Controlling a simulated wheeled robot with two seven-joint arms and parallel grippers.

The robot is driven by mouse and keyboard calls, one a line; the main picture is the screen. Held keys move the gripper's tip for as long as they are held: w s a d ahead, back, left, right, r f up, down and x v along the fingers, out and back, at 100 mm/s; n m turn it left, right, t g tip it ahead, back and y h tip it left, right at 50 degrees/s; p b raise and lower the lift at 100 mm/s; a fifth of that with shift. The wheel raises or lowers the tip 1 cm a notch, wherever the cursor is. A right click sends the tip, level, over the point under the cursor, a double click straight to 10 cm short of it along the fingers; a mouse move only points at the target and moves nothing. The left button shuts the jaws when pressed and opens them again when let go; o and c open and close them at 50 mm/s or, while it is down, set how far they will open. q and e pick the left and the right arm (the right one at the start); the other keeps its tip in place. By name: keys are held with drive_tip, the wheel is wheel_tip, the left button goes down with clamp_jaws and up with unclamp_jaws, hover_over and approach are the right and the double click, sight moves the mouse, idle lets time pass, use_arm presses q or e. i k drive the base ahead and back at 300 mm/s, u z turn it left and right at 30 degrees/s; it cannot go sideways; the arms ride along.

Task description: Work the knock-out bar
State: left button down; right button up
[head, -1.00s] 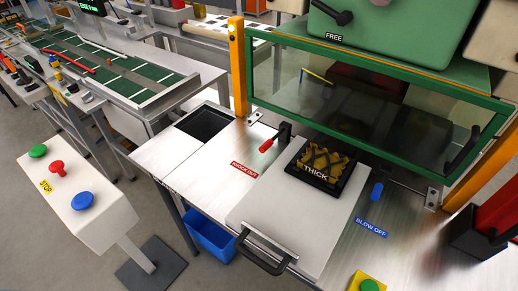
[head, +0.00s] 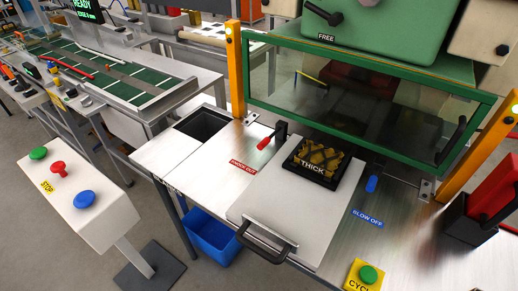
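The knock-out bar is a short lever with a red grip (head: 265,143) and a black pivot post (head: 282,130). It stands on the metal table left of the black die block marked THICK (head: 315,163). A red KNOCK OUT label (head: 243,165) lies in front of it. The red grip points toward the front left. Neither of my grippers is in the head view, and nothing touches the lever.
A green-framed clear guard (head: 365,80) stands behind the die. A handled plate (head: 275,218) lies in front; a dark opening (head: 203,124) is at left.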

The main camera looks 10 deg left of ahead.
sight(267, 141)
drive_tip(key=k, duration=1.2)
drive_tip(key=i, duration=0.8)
drive_tip(key=z, duration=0.5)
